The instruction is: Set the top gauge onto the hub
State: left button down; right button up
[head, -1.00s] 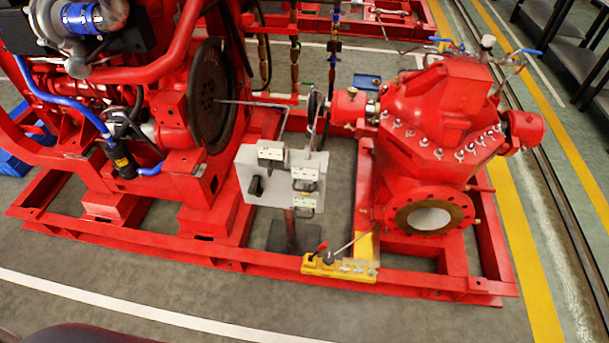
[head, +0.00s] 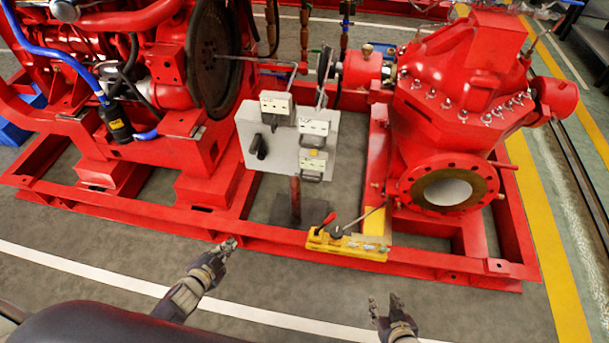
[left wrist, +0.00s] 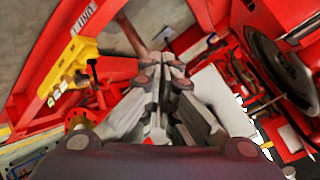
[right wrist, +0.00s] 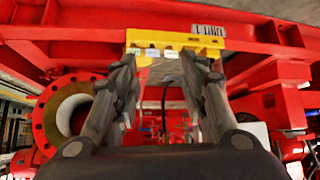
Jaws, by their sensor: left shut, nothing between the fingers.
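Three pale box-shaped devices with handles hang on a grey board on a post. I take the highest (head: 277,105) as the top gauge; the others are the middle one (head: 313,130) and the lowest one (head: 313,163). A thin disc-like coupling hub (head: 324,75) stands edge-on between the engine flywheel (head: 211,65) and the pump. My left gripper (head: 232,243) is shut and empty, in front of the red base, below and left of the board. In the left wrist view its fingers (left wrist: 158,68) lie together. My right gripper (head: 385,302) is open and empty, below the yellow tray.
The yellow tray (head: 368,252) with a red-handled tool sits on the front rail of the red base (head: 450,270). The red pump (head: 460,90) stands to the right. A thin rod and bent bar reach from the flywheel towards the hub. Grey floor in front is clear.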

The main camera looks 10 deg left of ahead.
pick_arm(q)
jog(key=w+d+r+m+t+h+b, duration=0.25)
jog(key=w+r+m+b, duration=0.2)
jog(key=r, duration=0.25)
jog(key=w+d+r+m+t+h+b, duration=0.25)
jog(key=w+r+m+b, duration=0.2)
jog(key=r, duration=0.35)
pick_arm(e)
jog(key=w+a+r+t+y, duration=0.1)
jog(key=w+r+t, duration=0.2)
jog(key=w+r, duration=0.3)
jog(key=w+a+r+t, duration=0.2)
jog(key=w+r, duration=0.1)
jog(key=r, duration=0.5)
pick_arm(q)
jog(key=s+d+r+m+g+h+b, duration=0.2)
jog(key=s+d+r+m+h+b, duration=0.2)
jog(key=d+r+m, duration=0.5)
jog(key=h+b, duration=0.2)
jog(key=h, duration=0.1)
jog(key=shift+s+r+m+g+b, duration=0.2)
jog(key=shift+s+m+g+b, duration=0.1)
jog(key=shift+b, duration=0.1)
pick_arm(e)
notch_tip(320, 180, up, 15)
jog(key=s+t+y, duration=0.1)
jog(key=t, duration=0.3)
jog(key=shift+s+t, duration=0.15)
jog(key=shift+t, duration=0.15)
jog(key=shift+f, duration=0.15)
